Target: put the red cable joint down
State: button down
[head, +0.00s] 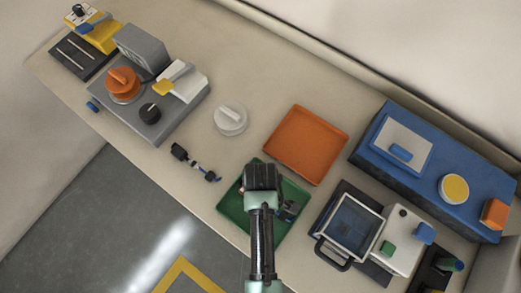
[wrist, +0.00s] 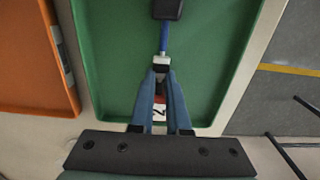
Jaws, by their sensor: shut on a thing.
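In the wrist view my gripper (wrist: 161,72) is shut on the red cable joint (wrist: 159,101). Its red part with a white label shows between the fingers, and a white collar, blue cable and black end block (wrist: 167,9) reach out beyond the tips. The joint is over the green tray (wrist: 112,70); I cannot tell whether it touches the floor of the tray. In the head view my gripper (head: 262,178) is above the green tray (head: 235,208) and hides most of the joint. A dark end shows to its right.
An orange tray (head: 305,145) lies beyond the green tray. A dark jointed cable piece (head: 196,164) and a white round knob (head: 231,119) are to the left. A framed screen device (head: 352,225) and a blue box (head: 430,185) are to the right. The table edge is close in front.

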jog(key=c, duration=0.9)
grip_release()
